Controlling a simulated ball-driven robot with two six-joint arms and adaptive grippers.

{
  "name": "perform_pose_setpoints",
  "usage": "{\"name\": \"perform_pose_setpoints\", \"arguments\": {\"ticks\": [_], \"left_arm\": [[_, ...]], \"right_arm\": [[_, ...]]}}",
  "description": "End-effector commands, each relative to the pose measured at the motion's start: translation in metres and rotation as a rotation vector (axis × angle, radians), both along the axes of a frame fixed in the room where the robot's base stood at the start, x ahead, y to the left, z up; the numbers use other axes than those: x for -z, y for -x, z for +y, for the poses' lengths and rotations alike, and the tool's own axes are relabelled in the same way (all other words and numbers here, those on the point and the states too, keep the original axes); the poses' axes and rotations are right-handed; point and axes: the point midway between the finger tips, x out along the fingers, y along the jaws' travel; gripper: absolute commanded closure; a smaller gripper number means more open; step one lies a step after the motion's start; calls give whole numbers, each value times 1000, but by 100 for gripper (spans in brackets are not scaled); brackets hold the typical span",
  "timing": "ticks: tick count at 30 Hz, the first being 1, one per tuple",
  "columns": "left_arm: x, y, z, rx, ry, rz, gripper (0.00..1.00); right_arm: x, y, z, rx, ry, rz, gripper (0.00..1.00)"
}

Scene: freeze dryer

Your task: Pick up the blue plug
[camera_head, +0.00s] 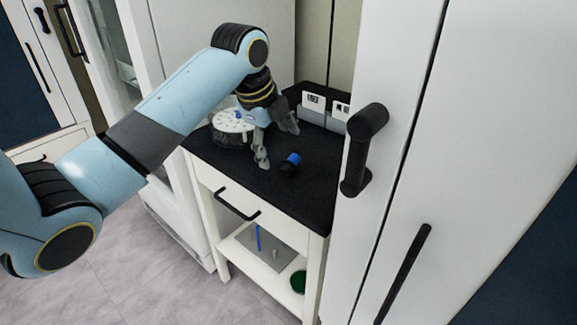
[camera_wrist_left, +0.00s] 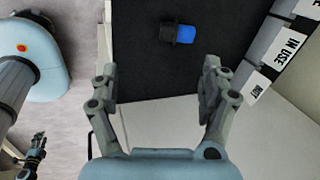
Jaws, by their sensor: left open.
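The blue plug (camera_head: 294,158) lies on the black top of a small white cabinet, with a dark round part at one end. In the left wrist view the plug (camera_wrist_left: 185,34) lies on its side near the top, blue end to the right. My left gripper (camera_head: 277,147) is open and empty. It hangs over the cabinet top, beside the plug in the head view. In the left wrist view the plug shows beyond the open fingers (camera_wrist_left: 158,68), not between them. A small jointed part at that view's lower left may be my right gripper; its jaws are unclear.
White labelled boxes (camera_head: 314,106) line the back; one label reads "IN USE". A tall white door with a black handle (camera_head: 364,150) bounds the right side. The cabinet's lower shelf holds a grey plate (camera_head: 272,249).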

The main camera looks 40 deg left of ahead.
Motion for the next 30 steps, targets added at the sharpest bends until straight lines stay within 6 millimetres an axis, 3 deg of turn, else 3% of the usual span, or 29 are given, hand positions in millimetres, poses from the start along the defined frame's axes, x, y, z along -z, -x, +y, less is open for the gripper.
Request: {"name": "perform_pose_setpoints", "arguments": {"ticks": [3, 9, 17, 24, 30], "left_arm": [[-4, -16, 7, 64, -19, -3, 20], [27, -29, 8, 76, -21, -4, 20], [48, -40, 8, 76, -21, -5, 20], [81, -58, 11, 75, -22, -3, 20], [88, -61, 11, 76, -23, -5, 20]], "right_arm": [[1, 0, 0, 0, 0, 0, 60], [6, 1, 0, 0, 0, 1, 60], [8, 1, 1, 0, -1, 2, 60], [14, 2, 3, 1, -3, 4, 60], [15, 2, 3, 2, -4, 4, 60]]}}
